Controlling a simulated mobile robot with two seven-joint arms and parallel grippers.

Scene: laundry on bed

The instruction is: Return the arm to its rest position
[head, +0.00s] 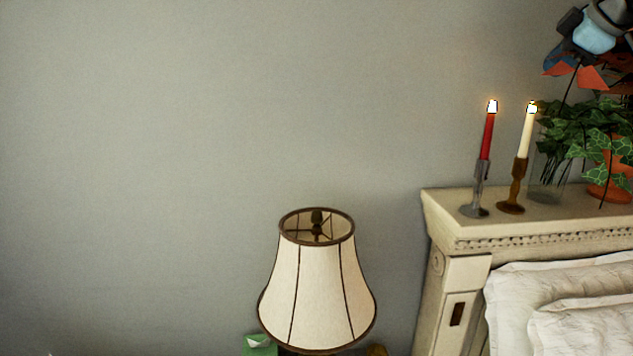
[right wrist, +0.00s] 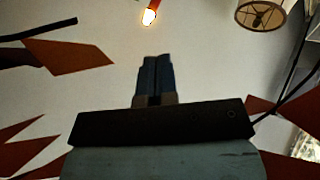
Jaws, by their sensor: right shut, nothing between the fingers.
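My right gripper (head: 568,24) is at the top right of the head view, raised above the headboard shelf among the orange-red leaves of a plant. Part of it and its arm are cut off by the frame edge. In the right wrist view its two blue-grey fingers (right wrist: 155,62) are together with nothing between them. Reddish pointed leaves (right wrist: 68,57) surround it there. My left gripper is not in view.
A lit red candle (head: 487,138) and a lit cream candle (head: 526,135) stand on the headboard shelf (head: 460,222), left of green ivy (head: 570,135). A lamp (head: 318,285) stands lower left, and pillows (head: 520,295) lie lower right. The wall area at left is clear.

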